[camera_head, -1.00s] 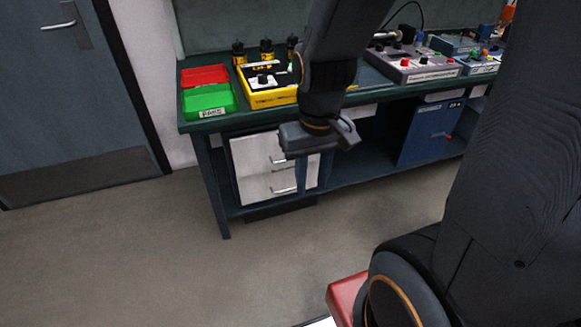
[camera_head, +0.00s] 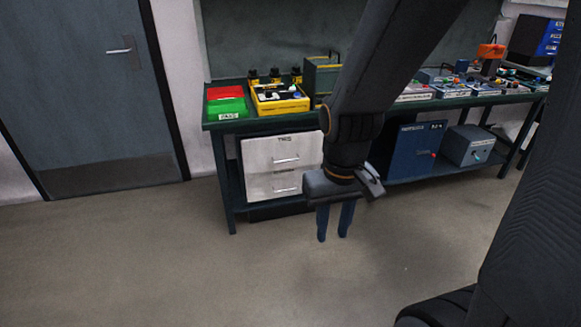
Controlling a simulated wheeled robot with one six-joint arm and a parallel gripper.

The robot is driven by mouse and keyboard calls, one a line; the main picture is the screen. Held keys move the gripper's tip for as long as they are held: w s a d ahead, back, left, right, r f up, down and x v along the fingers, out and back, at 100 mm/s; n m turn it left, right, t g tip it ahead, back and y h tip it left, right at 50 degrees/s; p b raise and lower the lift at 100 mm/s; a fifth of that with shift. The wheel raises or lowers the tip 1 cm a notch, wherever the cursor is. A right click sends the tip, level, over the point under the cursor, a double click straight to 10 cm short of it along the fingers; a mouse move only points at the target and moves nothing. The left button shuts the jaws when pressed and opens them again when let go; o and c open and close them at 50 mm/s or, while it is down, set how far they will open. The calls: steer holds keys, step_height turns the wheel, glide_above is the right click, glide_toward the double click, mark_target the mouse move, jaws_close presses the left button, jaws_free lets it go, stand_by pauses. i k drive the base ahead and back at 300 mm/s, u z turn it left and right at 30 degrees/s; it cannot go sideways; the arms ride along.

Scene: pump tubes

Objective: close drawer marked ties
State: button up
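A white two-drawer cabinet stands under the left end of the bench. Its upper drawer (camera_head: 263,152) has a small dark label that looks like "TIES" and a metal bar handle. Its lower drawer (camera_head: 262,188) is below, with a like handle. I cannot tell surely how far the upper drawer stands out. My gripper (camera_head: 332,238) points down in front of and right of the cabinet. Its two blue fingers are apart with nothing between them. The gripper body hides the lower drawer's right part.
The dark green workbench (camera_head: 225,124) carries a green bin (camera_head: 228,107), a yellow case (camera_head: 279,105) and several instruments. A blue box (camera_head: 415,150) and a grey box (camera_head: 470,146) sit on its lower shelf. A door (camera_head: 85,90) is at left. The floor (camera_head: 170,255) in front is clear.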

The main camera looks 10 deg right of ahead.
mark_target(281, 151)
steer(key=z, duration=0.55)
steer(key=i, duration=1.1)
steer(key=u, duration=0.6)
